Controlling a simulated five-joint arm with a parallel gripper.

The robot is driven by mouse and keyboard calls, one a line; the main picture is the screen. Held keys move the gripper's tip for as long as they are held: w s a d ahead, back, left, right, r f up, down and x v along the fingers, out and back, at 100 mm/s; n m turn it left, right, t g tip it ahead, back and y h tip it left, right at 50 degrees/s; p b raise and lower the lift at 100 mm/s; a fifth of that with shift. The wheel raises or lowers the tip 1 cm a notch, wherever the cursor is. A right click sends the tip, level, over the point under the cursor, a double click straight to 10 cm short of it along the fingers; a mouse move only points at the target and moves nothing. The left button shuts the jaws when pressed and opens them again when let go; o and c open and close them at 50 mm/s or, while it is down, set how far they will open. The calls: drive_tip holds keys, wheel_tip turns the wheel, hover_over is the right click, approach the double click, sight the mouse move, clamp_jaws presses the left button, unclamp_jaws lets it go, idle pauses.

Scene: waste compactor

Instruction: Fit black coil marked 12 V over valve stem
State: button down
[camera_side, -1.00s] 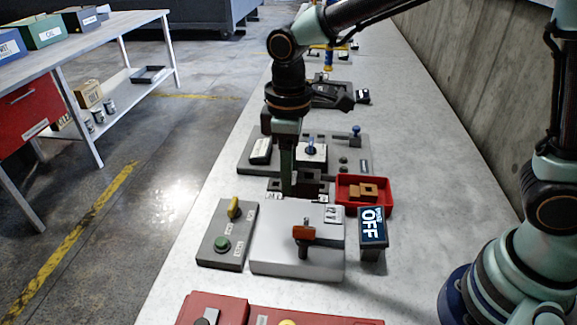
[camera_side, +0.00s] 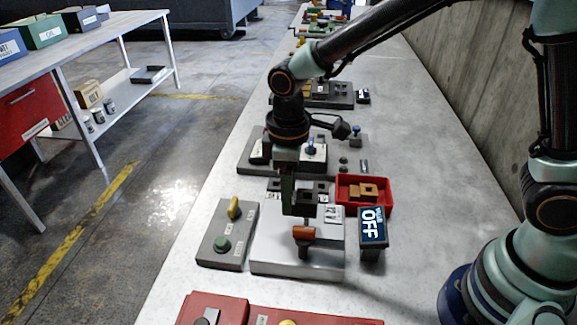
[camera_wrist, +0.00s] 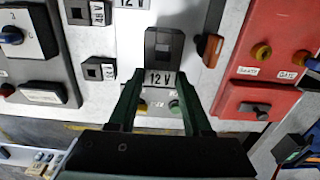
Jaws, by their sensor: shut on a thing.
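A black coil (camera_wrist: 164,46) with a square opening sits at my fingertips in the wrist view, its white 12 V label between them. My gripper (camera_side: 297,208) is shut on this coil and holds it above the pale grey valve block (camera_side: 270,258). In the side view the coil is hard to separate from the dark fingers. An orange-red handle (camera_side: 303,232) stands on the block in front of my gripper. It also shows right of the coil in the wrist view (camera_wrist: 210,48). I cannot make out the valve stem; the coil or my gripper may hide it.
Other black coils (camera_side: 321,187) stand behind the block. A control box (camera_side: 211,250) with a yellow knob and green button is at left. A red panel (camera_side: 215,311) lies in front.

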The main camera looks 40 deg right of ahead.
drive_tip(key=shift+f, duration=0.5)
drive_tip(key=shift+f, duration=2.35)
idle(0.9)
drive_tip(key=shift+c, duration=1.3)
unclamp_jaws()
wheel_tip(320, 180, up, 12)
drive_tip(key=shift+r, duration=0.1)
